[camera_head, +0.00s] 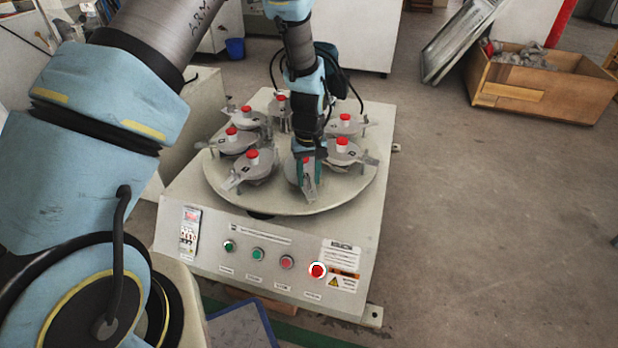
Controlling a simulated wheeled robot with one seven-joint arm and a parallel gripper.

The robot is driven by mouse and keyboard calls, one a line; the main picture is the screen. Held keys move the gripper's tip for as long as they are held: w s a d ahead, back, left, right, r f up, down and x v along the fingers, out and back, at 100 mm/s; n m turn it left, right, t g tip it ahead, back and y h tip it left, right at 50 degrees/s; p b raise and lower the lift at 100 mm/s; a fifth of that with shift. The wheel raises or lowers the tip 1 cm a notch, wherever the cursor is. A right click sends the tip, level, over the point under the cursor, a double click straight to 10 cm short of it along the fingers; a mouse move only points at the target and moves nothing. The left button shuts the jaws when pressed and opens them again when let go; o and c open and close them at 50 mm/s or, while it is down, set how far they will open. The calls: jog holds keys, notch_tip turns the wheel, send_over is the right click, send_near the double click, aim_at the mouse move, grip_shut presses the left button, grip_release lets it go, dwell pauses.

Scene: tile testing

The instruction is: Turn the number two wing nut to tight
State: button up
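A round turntable (222,187) on a grey machine carries several metal pots with red-topped lids and clamp arms. The front-middle pot (309,184) is partly hidden under my gripper (309,172). My gripper points down over this pot, with its fingers around or beside its red top. Whether the fingers touch or grip anything is hidden. The wing nuts are too small to tell apart, and I cannot read a number two on any pot.
Neighbouring pots stand close by at the front left (252,166) and right (341,154). The machine's front panel (205,255) has several buttons and a switch. A wooden crate (545,88) stands at the back right. The floor right of the machine is clear.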

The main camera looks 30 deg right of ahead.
jog(key=shift+c, duration=0.2)
grip_shut()
dwell(0.4)
